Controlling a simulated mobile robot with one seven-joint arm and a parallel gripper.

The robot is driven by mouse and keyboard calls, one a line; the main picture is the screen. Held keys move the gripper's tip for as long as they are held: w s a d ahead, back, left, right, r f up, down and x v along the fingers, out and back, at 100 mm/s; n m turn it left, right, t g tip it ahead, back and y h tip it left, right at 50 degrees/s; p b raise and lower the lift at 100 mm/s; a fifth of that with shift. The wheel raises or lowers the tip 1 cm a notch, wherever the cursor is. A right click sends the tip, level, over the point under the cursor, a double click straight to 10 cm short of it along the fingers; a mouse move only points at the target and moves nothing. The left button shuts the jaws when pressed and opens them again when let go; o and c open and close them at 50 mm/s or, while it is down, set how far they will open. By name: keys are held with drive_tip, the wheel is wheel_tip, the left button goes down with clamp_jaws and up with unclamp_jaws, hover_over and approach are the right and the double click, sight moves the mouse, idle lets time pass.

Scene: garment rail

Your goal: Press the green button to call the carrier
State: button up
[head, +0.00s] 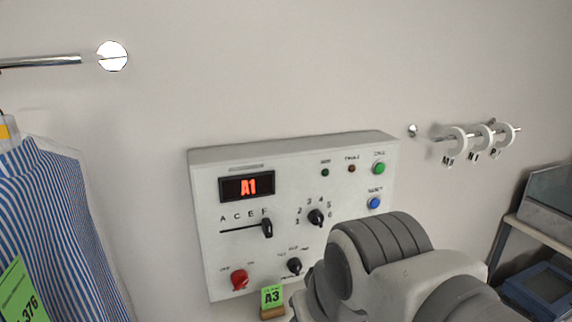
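The green button (378,168) sits at the upper right of a white control panel (212,270) on the wall, under a small label that seems to read CALL. A blue button (374,203) is just below it. The panel's display (247,186) shows A1 in red. My grey and white arm rises from the lower right in front of the panel's lower right part and hides it. The green button is uncovered. My gripper's fingers do not show, so its opening cannot be seen.
The panel also has a slider (267,228), two black knobs and a red knob (239,279). A green A3 tag (271,296) is below it. A striped garment (60,225) hangs at left. Rings on a peg (477,138) and a shelf (545,235) are at right.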

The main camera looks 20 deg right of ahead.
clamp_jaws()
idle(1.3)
